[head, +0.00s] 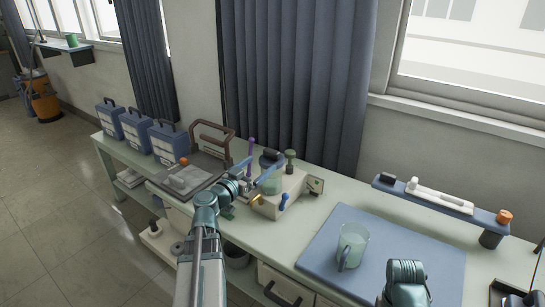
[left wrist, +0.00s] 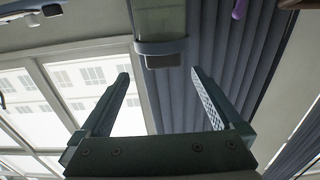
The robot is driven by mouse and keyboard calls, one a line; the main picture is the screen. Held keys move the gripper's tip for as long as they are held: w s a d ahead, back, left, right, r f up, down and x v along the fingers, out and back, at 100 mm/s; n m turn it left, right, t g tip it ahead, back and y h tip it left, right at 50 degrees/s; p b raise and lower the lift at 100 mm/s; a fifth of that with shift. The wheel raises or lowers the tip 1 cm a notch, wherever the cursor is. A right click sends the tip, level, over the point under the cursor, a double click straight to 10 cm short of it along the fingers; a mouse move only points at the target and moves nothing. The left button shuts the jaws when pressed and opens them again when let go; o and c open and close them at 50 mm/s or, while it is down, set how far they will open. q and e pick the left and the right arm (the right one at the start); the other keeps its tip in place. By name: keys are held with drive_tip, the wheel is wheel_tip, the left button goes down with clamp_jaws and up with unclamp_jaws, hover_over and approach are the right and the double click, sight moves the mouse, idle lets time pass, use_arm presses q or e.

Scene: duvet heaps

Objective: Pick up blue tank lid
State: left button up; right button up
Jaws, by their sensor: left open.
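The blue tank lid (head: 270,157) is a dark blue cap on a clear, greenish tank (head: 272,182), which stands upright on a cream machine on the counter. In the left wrist view, which appears upside down, the lid (left wrist: 160,47) is a blue band with a darker knob, at the end of the tank (left wrist: 160,18). My left gripper (head: 256,175) is open and empty, just in front of the tank. In the left wrist view the lid lies just beyond the gap between the fingertips (left wrist: 160,73). I cannot tell if they touch. My right gripper is out of view.
A cream machine (head: 292,192) with a blue lever carries the tank. A grey tray (head: 188,180) and blue boxes (head: 168,143) stand to the left. A glass mug (head: 352,242) stands on a blue mat (head: 325,262) to the right. A raised blue shelf (head: 445,200) is farther right.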

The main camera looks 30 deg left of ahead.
sight(271, 155)
use_arm(q)
drive_tip(key=w, duration=0.6)
drive_tip(key=shift+w+d, duration=0.25)
drive_tip(key=shift+w, duration=0.1)
drive_tip(key=w, duration=0.4)
drive_tip(key=shift+w+a+r, duration=0.1)
drive_tip(key=shift+a+r, duration=0.1)
drive_tip(key=shift+w+d, duration=0.1)
drive_tip(key=shift+w, duration=0.35)
drive_tip(key=shift+c, duration=0.2)
drive_tip(key=c, duration=1.3)
drive_tip(key=shift+o, duration=0.2)
drive_tip(key=shift+r+p, duration=0.15)
drive_tip(key=shift+p, duration=0.2)
